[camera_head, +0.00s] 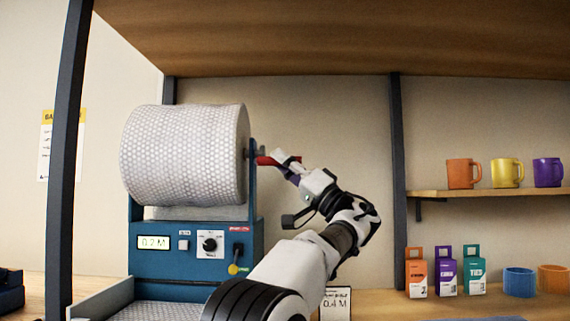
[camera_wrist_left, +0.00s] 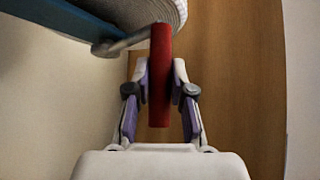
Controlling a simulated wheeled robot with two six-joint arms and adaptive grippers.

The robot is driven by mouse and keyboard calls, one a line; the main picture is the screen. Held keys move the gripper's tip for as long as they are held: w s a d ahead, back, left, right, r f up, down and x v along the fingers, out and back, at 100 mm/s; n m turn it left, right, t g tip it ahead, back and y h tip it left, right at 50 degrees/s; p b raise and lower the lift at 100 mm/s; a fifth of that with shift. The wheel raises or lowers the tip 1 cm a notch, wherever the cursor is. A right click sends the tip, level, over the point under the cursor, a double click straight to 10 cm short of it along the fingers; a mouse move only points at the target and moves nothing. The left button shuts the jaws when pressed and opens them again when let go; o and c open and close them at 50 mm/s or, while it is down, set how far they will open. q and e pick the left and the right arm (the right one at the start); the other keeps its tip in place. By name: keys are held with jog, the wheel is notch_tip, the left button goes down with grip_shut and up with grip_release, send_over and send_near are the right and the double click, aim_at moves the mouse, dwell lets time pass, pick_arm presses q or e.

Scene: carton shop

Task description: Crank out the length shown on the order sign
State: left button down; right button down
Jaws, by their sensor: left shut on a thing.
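The bubble-wrap roll (camera_head: 182,155) sits on the blue dispenser machine (camera_head: 165,265). Its display (camera_head: 153,242) reads 0.2 M. The order sign (camera_head: 336,304) reads 0.4 M and is partly hidden by my arm. The red crank handle (camera_head: 264,160) is at the right side of the roll. My left gripper (camera_head: 284,162) is shut on this handle. In the left wrist view the red handle (camera_wrist_left: 160,60) stands upright between the fingers of my left gripper (camera_wrist_left: 160,88), with the metal crank arm (camera_wrist_left: 125,43) at its upper left. My right gripper is not in view.
An output tray (camera_head: 100,299) extends at lower left. Boxes (camera_head: 446,271) and tape rolls (camera_head: 519,282) stand on the bench at right, below a shelf (camera_head: 520,193) with mugs. Dark posts flank the machine.

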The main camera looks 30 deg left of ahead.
pick_arm(q)
jog(key=shift+w+a+f, duration=0.1)
jog(key=shift+a+f, duration=0.15)
jog(key=c, duration=1.1)
grip_release()
jog(key=shift+o, duration=0.4)
jog(key=shift+a+f, duration=0.15)
jog(key=shift+a, duration=0.25)
jog(key=shift+d, duration=0.25)
